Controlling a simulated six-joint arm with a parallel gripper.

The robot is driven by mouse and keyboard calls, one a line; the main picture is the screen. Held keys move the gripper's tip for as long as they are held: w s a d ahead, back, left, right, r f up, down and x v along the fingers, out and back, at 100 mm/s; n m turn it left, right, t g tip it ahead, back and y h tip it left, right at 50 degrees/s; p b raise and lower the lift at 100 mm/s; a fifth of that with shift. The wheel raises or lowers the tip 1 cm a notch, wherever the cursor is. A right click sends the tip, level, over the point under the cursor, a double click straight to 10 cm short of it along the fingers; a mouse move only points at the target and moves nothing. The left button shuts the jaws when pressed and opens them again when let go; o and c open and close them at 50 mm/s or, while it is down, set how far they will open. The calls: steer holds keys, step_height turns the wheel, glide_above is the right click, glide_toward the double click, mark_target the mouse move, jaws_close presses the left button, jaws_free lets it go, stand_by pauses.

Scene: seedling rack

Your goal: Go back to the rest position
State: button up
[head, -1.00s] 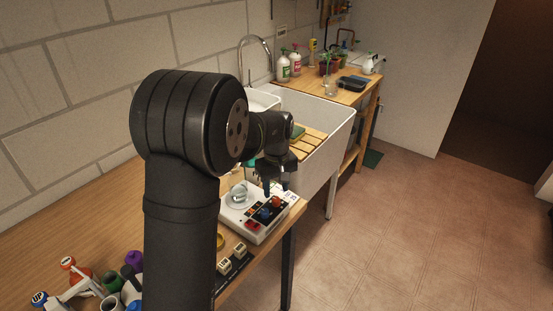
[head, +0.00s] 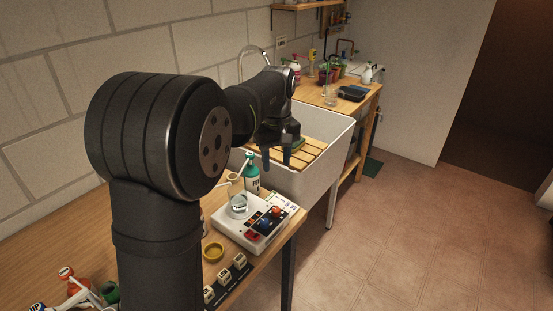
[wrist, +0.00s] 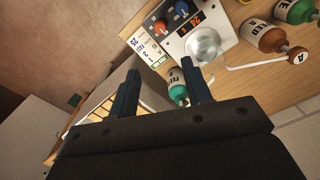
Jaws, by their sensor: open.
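My gripper (head: 276,158) is open and empty. In the head view it hangs above the near end of the white sink, behind the white stirrer device. Its two blue-black fingers also show apart in the wrist view (wrist: 163,92), with nothing between them but the view of a green bottle and the bench beyond. The white device (head: 279,231) with a red and a blue knob stands at the bench's front edge. A clear glass vessel (head: 238,204) stands on its plate.
A green bottle (head: 252,172) stands behind the device, close below my gripper. The white sink (head: 321,182) holds a wooden slatted rack (head: 308,156). Floor at right is clear.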

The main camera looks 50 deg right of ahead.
mark_target(276, 209)
steer(key=shift+f, duration=0.1)
stand_by(0.3)
step_height(276, 209, down, 17)
steer(key=shift+a+f, duration=0.1)
steer(key=shift+f, duration=0.05)
stand_by(0.5)
steer(key=shift+f, duration=0.2)
steer(key=shift+w+r+m, duration=0.1)
steer(key=shift+r+m, duration=0.1)
steer(key=shift+m, duration=0.2)
steer(key=m, duration=0.4)
steer(key=shift+m, duration=0.4)
steer(key=m, duration=0.6)
steer(key=shift+r+m, duration=0.4)
steer(key=shift+r, duration=1.9)
